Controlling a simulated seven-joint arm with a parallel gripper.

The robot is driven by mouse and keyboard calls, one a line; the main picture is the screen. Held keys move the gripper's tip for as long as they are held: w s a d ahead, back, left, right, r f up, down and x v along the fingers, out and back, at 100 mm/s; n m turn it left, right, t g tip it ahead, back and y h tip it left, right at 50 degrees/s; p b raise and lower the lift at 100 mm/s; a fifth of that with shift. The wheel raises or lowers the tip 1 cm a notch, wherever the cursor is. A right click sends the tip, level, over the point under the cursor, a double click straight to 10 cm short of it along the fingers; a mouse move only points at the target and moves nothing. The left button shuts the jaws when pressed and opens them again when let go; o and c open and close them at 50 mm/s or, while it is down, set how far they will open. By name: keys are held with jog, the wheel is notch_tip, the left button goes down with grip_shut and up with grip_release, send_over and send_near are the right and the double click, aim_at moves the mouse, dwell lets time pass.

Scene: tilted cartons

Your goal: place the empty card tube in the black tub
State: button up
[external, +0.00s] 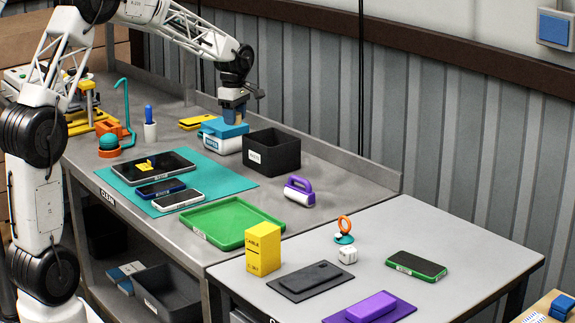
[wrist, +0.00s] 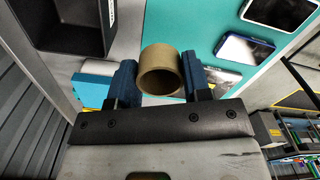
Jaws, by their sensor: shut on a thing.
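The brown card tube (wrist: 161,72) is between the two blue fingers of my gripper (wrist: 160,82) in the wrist view, with its round open end facing the camera. My gripper is shut on it. In the external view my gripper (external: 234,112) is above the blue-lidded white box, just left of the black tub; I cannot make out the tube there. The black tub (external: 262,157) stands upright on the grey bench with a white label on its front. It also shows at the top left of the wrist view (wrist: 85,45), apart from the tube.
The blue-lidded white box (external: 228,145) stands beside the tub. A teal mat (external: 225,178) with a tablet and phones lies in front. A purple-handled roller (external: 299,191) is right of the tub, and a green tray (external: 222,222) nearer. The back ledge runs behind the tub.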

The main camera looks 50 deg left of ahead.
jog(key=w+a+f, duration=0.1)
jog(key=w+f, duration=0.1)
jog(key=w, duration=1.2)
jog(key=shift+w+a+f, duration=0.1)
jog(key=shift+w+f, duration=0.05)
jog(key=shift+f, duration=1.15)
jog(key=shift+w+f, duration=0.1)
jog(key=shift+f, duration=1.2)
jog(key=shift+f, duration=2.5)
jog(key=shift+f, duration=0.1)
jog(key=shift+f, duration=2.4)
jog(key=shift+f, duration=0.1)
jog(key=o, duration=1)
jog(key=shift+c, duration=0.2)
